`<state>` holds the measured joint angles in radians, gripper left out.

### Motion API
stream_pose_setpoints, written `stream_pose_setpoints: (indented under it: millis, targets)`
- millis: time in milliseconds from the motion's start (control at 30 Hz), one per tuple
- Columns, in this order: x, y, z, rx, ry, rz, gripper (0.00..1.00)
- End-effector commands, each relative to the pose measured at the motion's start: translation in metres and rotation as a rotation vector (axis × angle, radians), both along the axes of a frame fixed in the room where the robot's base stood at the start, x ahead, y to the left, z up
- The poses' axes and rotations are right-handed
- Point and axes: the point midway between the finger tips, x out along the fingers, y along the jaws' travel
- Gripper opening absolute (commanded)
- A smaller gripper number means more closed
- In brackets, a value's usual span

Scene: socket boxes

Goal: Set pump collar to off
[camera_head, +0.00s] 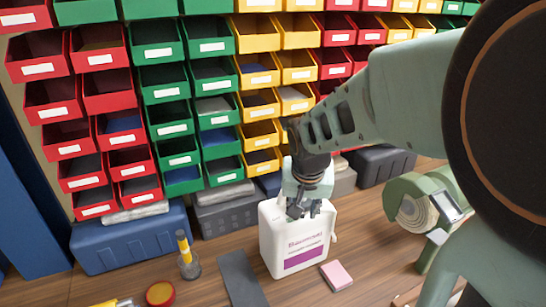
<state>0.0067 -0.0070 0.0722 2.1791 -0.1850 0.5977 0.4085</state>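A white container (282,245) with a purple label stands upright on the wooden surface in the middle of the view. My gripper (303,209) points down over its top, in front of its upper part. Dark finger parts show there, but they are small, and I cannot tell whether they are open or shut or touch anything. No pump collar can be made out; my gripper covers much of the container's top. A small pale part shows at the container's right edge.
A pink-topped block (336,275) lies right of the container, and a dark grey strip (241,277) lies to its left. A cup with a yellow-black tool (188,262) and a round red-rimmed item (159,294) stand farther left. Bins (166,88) fill the back; a tape dispenser (420,213) stands right.

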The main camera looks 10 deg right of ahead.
Motion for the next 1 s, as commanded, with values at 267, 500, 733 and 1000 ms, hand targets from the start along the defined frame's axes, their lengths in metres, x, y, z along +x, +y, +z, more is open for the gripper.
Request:
stream_pose_setpoints:
  millis: [267,500,733,1000]
  targets:
    - [0.0000,0.0000,0.0002,0.000,0.000,0.000,0.06]
    - [0.0001,0.0000,0.0001,0.000,0.000,0.000,0.00]
    - [0.0006,0.0017,-0.0014,0.000,0.000,-0.025,0.00]
    - [0.0031,0.0085,-0.0046,0.001,-0.002,-0.151,0.00]
